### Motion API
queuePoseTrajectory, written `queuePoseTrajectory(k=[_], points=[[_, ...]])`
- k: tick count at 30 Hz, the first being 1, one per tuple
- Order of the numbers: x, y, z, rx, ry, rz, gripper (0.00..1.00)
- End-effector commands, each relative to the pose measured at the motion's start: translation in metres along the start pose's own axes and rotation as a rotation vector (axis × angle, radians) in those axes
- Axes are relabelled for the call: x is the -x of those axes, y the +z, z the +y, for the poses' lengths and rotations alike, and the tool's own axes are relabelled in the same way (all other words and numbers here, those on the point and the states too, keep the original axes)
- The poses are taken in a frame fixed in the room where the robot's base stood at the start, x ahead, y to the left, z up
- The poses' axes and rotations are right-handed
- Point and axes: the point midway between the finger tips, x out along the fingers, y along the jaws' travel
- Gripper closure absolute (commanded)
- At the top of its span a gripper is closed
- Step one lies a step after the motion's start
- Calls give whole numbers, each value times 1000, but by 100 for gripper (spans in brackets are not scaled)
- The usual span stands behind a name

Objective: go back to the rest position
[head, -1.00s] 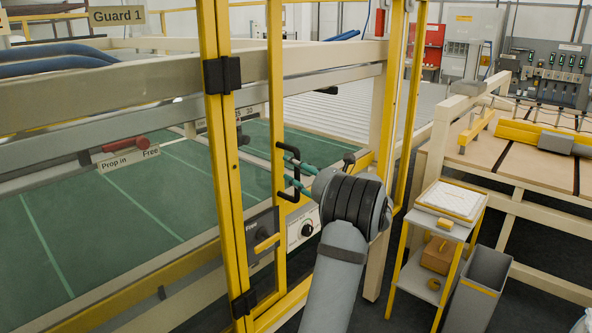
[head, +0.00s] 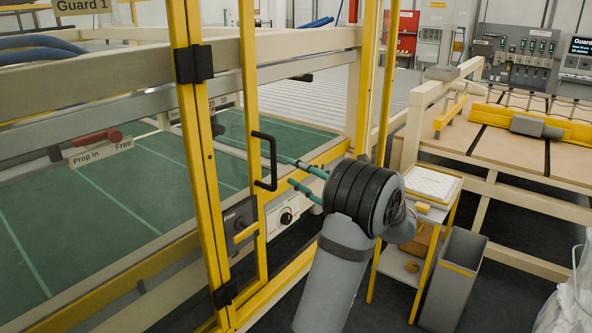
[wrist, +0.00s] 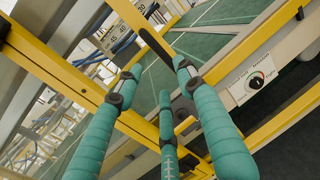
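My gripper (head: 286,170) has teal fingers pointing left toward the yellow guard door (head: 203,160). In the wrist view its fingers (wrist: 156,84) are spread apart with nothing between their tips, so it is open. The door's black handle (head: 271,162) is just left of the fingertips in the head view. The handle also shows as a dark bar (wrist: 156,46) beyond the fingertips in the wrist view. The fingers look clear of the handle, though the exact gap cannot be told. The arm rises from the bottom of the head view.
The yellow-framed guard and its green bed (head: 110,195) fill the left. A knob panel (head: 287,216) is close behind the gripper. A small yellow-legged trolley (head: 443,232) and a grey bin (head: 455,275) stand at right, near my wrist. A wooden-topped table (head: 520,155) is behind them.

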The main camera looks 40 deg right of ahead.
Motion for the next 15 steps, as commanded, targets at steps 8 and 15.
queuePoseTrajectory(k=[8,15], points=[[-1,0,0,0,0,0,61],[-28,0,1,1,5,0,61]])
